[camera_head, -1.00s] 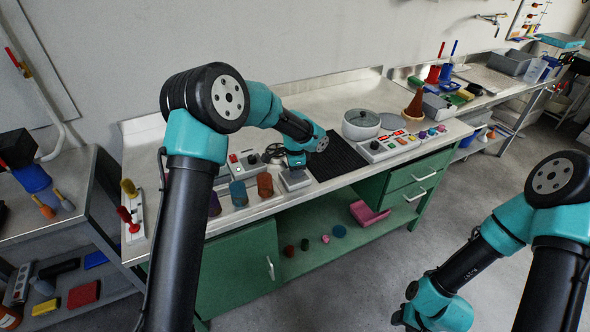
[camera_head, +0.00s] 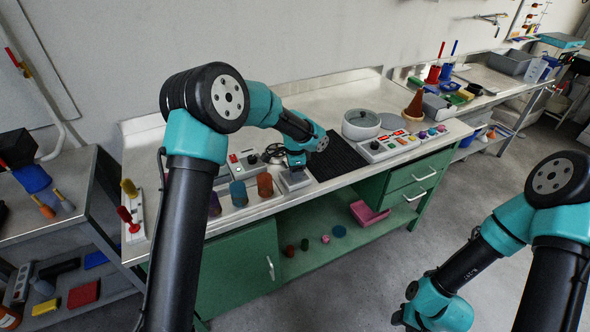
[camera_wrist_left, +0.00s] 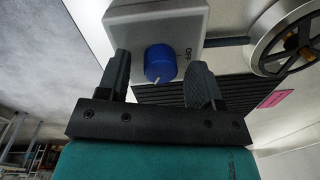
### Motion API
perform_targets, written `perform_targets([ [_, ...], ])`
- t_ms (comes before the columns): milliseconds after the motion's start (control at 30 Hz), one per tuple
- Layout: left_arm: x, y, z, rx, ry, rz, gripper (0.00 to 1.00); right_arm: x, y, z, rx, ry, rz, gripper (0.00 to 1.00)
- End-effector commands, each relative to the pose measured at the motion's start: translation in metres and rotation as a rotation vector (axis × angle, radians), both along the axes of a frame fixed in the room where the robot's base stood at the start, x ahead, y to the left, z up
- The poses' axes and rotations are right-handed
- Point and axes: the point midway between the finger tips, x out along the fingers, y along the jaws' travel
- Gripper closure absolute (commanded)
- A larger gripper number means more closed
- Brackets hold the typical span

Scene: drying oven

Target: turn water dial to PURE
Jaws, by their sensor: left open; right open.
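A blue round dial (camera_wrist_left: 160,64) sits on the face of a light grey box (camera_wrist_left: 137,18) in the left wrist view. A white pointer mark shows at its lower edge, and the label OFF is printed to its right. Other labels are not visible. My left gripper (camera_wrist_left: 160,72) is open, with one finger on each side of the dial and gaps to it. In the head view the left gripper (camera_head: 294,159) is just above the small grey box (camera_head: 295,179) at the bench's front edge; the dial is hidden there. The right arm is at lower right, its fingertips out of view.
A black ribbed mat (camera_head: 337,157) lies right of the box. A button box (camera_head: 245,162) and an orange-brown cylinder (camera_head: 265,185) stand left of it. A round grey pot (camera_head: 361,124) and a control panel (camera_head: 388,145) stand further right. The back of the bench is clear.

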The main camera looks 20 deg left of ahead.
Motion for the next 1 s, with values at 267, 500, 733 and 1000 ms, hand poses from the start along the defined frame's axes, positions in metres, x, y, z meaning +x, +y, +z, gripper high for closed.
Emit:
perform_targets([
  [267, 0.0, -0.001, 0.029, 0.0, -0.004, 0.001, 0.4, 0.0, 0.0, 0.0, 0.0, 0.0, 0.0, 0.57],
  [500, -0.002, -0.002, 0.075, -0.001, -0.005, 0.001, 0.4, 0.0, 0.0, 0.0, 0.0, 0.0, 0.0, 0.57],
  [733, -0.005, -0.003, 0.119, -0.001, -0.004, 0.0, 0.4, 0.0, 0.0, 0.0, 0.0, 0.0, 0.0, 0.57],
  [1000, -0.007, -0.004, 0.162, -0.001, -0.003, 0.0, 0.4, 0.0, 0.0, 0.0, 0.0, 0.0, 0.0, 0.57],
])
